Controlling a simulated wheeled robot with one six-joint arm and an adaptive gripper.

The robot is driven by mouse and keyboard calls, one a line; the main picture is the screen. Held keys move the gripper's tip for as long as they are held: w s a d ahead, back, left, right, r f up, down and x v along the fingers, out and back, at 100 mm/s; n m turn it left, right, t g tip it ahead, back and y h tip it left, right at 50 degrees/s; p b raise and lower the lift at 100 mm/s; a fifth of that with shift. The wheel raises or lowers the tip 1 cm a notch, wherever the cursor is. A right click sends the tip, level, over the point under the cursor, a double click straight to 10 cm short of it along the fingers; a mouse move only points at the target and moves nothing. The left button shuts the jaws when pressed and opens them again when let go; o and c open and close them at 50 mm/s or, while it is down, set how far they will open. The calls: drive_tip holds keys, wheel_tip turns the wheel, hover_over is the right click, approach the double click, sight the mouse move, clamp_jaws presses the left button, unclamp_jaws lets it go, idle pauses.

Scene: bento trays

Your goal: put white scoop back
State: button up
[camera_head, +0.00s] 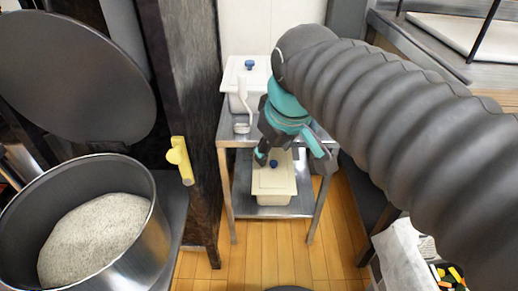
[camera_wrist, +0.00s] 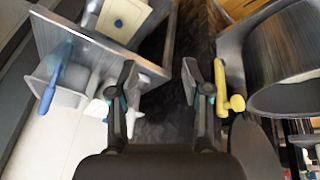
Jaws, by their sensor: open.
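The white scoop (camera_head: 242,98) is on the steel stand's top near its left front edge, its handle pointing up, beside a white lidded container (camera_head: 236,76). In the wrist view a white piece that looks like the scoop (camera_wrist: 97,108) shows beside and partly behind the left finger. My gripper (camera_head: 293,155) is open and empty in front of the stand, to the right of the scoop. In the wrist view my gripper (camera_wrist: 160,82) has its fingers well apart with dark surface between them.
A yellow scoop (camera_head: 180,160) is on the dark pillar (camera_head: 180,90). A large steel pot (camera_head: 150,235) of pale grain stands at left. A cream lidded bin (camera_head: 272,183) sits on the stand's lower shelf. Wooden floor (camera_head: 300,255) is open in front.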

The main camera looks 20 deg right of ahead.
drive_tip(key=s+f+m+t, duration=0.1)
drive_tip(key=s+f+m, duration=0.3)
drive_tip(key=f, duration=0.3)
drive_tip(key=shift+s, duration=0.75)
drive_tip(key=shift+r+p, duration=0.4)
drive_tip(key=shift+p, duration=0.1)
